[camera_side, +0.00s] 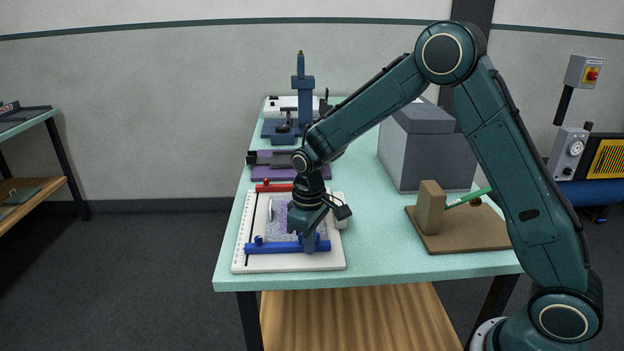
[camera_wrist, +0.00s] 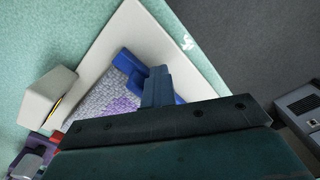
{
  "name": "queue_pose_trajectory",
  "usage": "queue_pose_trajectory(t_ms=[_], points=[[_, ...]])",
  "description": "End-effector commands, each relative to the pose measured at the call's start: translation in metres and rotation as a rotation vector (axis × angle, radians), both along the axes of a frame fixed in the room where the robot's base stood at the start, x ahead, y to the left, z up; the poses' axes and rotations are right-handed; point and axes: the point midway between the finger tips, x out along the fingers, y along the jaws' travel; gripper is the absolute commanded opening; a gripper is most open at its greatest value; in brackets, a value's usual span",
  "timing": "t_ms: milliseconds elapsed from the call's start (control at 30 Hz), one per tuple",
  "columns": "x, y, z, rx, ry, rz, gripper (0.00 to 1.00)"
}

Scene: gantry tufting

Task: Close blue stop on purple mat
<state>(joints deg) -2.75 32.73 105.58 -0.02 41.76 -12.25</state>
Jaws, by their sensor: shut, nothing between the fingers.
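The blue stop (camera_side: 273,248) is a bar lying across the front of a white board (camera_side: 240,264), with a small knob near its left end. The speckled purple mat (camera_side: 283,222) lies on the board behind it. Whether stop and mat touch is unclear. My gripper (camera_side: 309,243) is shut and empty, pointing down at the right part of the stop; contact is hard to tell. In the wrist view, my gripper (camera_wrist: 157,85) overlaps the blue stop (camera_wrist: 130,62), with the mat (camera_wrist: 105,95) beside it. My gripper hides part of the stop and mat.
A red bar (camera_side: 274,187) crosses the board's back. A white block (camera_wrist: 47,97) stands beside the board. Behind are a purple-based fixture (camera_side: 290,172) and a blue upright press (camera_side: 304,95). A grey box (camera_side: 425,150) and a brown board with a wooden block (camera_side: 430,207) stand at right.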

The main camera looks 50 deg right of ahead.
Motion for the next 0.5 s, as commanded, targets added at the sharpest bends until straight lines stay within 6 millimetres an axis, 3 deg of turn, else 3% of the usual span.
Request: queue_pose_trajectory(t_ms=[500], points=[[0.0068, -0.0063, 0.0005, -0.001, -0.004, -0.002, 0.00]])
